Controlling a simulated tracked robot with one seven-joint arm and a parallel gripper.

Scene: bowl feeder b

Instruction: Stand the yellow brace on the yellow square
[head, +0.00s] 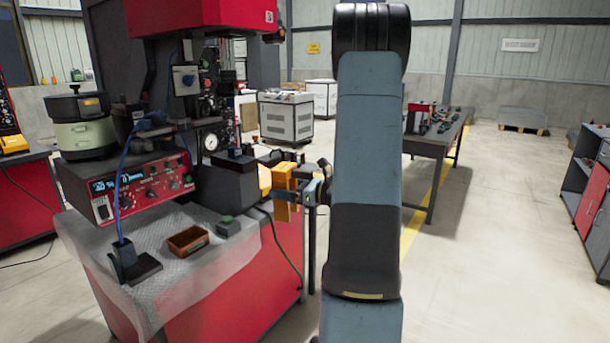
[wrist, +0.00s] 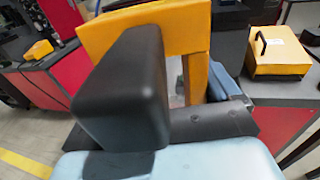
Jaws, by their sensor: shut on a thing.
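The yellow brace (head: 284,180) is in my gripper (head: 300,193), held up in the air beside the right side of the red machine bench. In the wrist view the brace (wrist: 150,27) shows as a thick yellow bar across the top with a leg (wrist: 195,75) running down at its right. A black finger (wrist: 125,95) of my gripper covers much of the brace's middle. My gripper is shut on the brace. I cannot make out the yellow square in either view.
The red bench (head: 215,300) bears a clear mat, a brown tray (head: 188,241) and a red control box (head: 130,190). A dark table (head: 435,145) stands behind my arm. A yellow box with a black handle (wrist: 280,52) shows in the wrist view.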

